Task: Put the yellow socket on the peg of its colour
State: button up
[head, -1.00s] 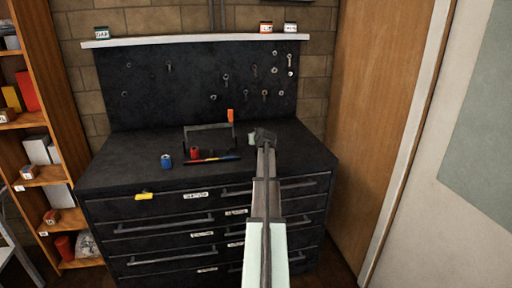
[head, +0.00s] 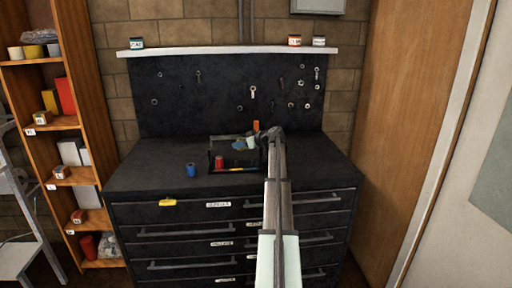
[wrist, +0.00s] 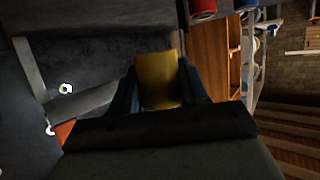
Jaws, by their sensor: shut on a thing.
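My gripper (head: 245,143) is shut on the yellow socket (wrist: 158,80), which shows between two dark blue fingers in the wrist view. In the head view the gripper is above the back middle of the black bench top, at the dark handled frame (head: 212,150); the socket is hardly visible there. A low strip with coloured marks (head: 235,169) lies in front of the frame. Its pegs are too small to tell apart. A red socket (head: 219,162) stands at the strip's left part; whether it is on a peg I cannot tell.
A blue socket (head: 191,170) stands on the bench top to the left. An orange upright thing (head: 256,127) is behind the gripper. A yellow thing (head: 168,202) is at the cabinet's front edge. A pegboard (head: 180,95) with tools rises behind. The bench's left part is clear.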

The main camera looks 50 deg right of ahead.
aim_at(238, 140)
jog(key=shift+w+a+r+n+y, duration=0.3)
jog(key=shift+w+a+n+y, duration=0.15)
jog(key=shift+a+y, duration=0.1)
jog(key=shift+w+a+r+n+y, duration=0.3)
jog(key=shift+w+a+n+y, duration=0.15)
jog(key=shift+a+y, duration=0.1)
jog(key=shift+f, duration=0.2)
jog(key=shift+f, duration=2.7)
jog(key=shift+s+f, duration=0.1)
jog(key=shift+f, duration=1.8)
jog(key=shift+r, duration=0.25)
jog(key=shift+r, duration=1.3)
jog(key=shift+f, duration=0.1)
dwell(0.5)
